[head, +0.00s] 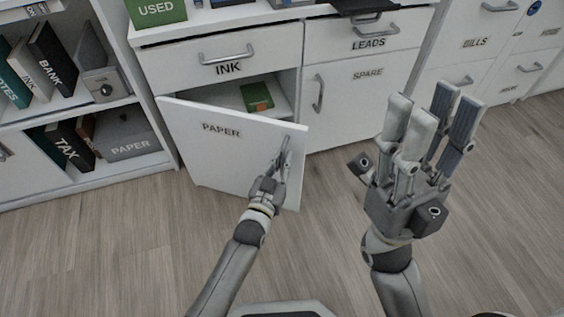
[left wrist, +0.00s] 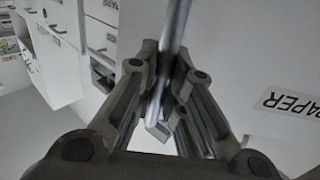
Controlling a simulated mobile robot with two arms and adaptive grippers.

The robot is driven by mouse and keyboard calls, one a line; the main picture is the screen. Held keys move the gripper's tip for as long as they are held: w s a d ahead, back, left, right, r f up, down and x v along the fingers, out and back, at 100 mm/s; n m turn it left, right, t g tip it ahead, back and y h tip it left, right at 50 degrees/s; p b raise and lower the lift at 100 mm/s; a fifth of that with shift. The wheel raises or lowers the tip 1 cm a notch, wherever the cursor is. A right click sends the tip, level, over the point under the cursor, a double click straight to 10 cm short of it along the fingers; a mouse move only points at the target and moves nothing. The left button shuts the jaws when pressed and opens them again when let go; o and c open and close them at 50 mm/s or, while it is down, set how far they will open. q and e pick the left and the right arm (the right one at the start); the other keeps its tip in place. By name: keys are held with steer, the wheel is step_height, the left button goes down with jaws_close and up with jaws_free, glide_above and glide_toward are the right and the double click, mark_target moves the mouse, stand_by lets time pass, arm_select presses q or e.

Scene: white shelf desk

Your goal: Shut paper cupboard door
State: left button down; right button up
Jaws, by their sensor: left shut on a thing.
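The paper cupboard door (head: 222,150), white and labelled PAPER, stands partly open, swung out from the white desk below the INK drawer. A green item (head: 257,97) shows inside the cupboard behind it. My left gripper (head: 284,160) is at the right side of the door's front. In the left wrist view its fingers (left wrist: 163,110) are closed around the metal bar handle (left wrist: 177,30), and the PAPER label (left wrist: 287,102) is to the right. My right gripper (head: 436,115) is raised over the floor to the right, fingers spread apart and empty.
The INK drawer (head: 222,66), LEADS drawer (head: 367,41) and SPARE door (head: 362,98) are shut. A shelf with binders (head: 62,148) and a grey PAPER box (head: 127,138) stands at the left. The wooden floor (head: 120,245) in front is clear.

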arm_select(q)
steer(key=c, duration=1.5)
jaws_free()
steer(key=shift+s, duration=0.1)
steer(key=v, duration=1.1)
steer(key=shift+s+a, duration=0.2)
steer(key=shift+s, duration=0.15)
